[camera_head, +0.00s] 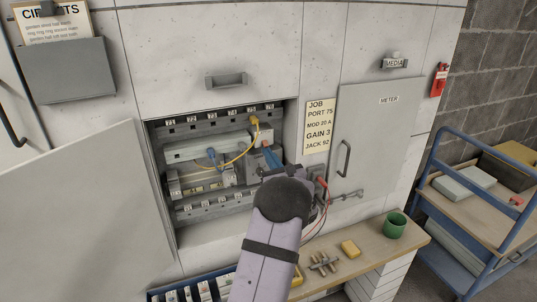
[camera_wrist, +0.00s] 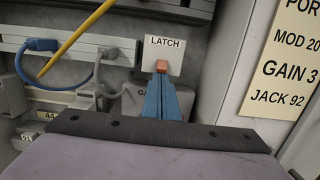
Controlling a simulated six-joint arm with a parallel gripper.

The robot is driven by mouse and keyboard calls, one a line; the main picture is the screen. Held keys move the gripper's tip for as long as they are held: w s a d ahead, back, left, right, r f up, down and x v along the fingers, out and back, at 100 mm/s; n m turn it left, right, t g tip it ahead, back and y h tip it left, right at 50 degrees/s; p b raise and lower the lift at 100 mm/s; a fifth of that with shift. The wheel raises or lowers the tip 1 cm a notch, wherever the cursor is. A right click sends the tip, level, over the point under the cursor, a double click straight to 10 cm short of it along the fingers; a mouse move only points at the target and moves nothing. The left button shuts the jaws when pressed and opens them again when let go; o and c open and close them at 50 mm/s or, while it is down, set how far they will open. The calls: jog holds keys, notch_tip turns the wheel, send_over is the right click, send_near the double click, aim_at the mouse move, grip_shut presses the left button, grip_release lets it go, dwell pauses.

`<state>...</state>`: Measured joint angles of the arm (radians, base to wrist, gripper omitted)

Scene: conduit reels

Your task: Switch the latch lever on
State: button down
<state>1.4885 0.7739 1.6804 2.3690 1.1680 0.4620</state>
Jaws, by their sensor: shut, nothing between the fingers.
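In the head view a small red spot, likely the same lever (camera_head: 264,143), shows at the right side of the open cabinet bay. My gripper's blue fingers (camera_wrist: 163,82) are closed together with nothing between them. Their tips are right at the knob in the wrist view and cover what lies below it; whether they touch cannot be told. The gripper (camera_head: 270,153) also points into the bay in the head view. The lever's position is unclear.
A yellow cable (camera_head: 242,160) and a blue plug (camera_wrist: 42,45) lie left of the lever. The bay's right wall is close, with a JOB note (camera_head: 319,126) beyond it. A closed METER door (camera_head: 383,130) is farther right.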

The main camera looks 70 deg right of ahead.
aim_at(266, 143)
jog(key=shift+r+g+y+p, duration=0.2)
jog(key=shift+g+y+p, duration=0.1)
jog(key=shift+s+a+r, duration=0.1)
jog(key=shift+r, duration=0.05)
jog(key=r+g+y+p, duration=0.1)
jog(key=p, duration=0.2)
jog(key=r+g+y+p, duration=0.1)
jog(key=p, duration=0.3)
jog(key=shift+s+a+r+g+y, duration=0.2)
jog(key=shift+r+g+y, duration=0.1)
jog(key=shift+r, duration=0.05)
jog(key=g+y+p, duration=0.1)
jog(key=p, duration=0.2)
jog(key=shift+r, duration=0.2)
jog(key=shift+f, duration=0.55)
jog(key=shift+r, duration=0.15)
jog(key=shift+r, duration=0.65)
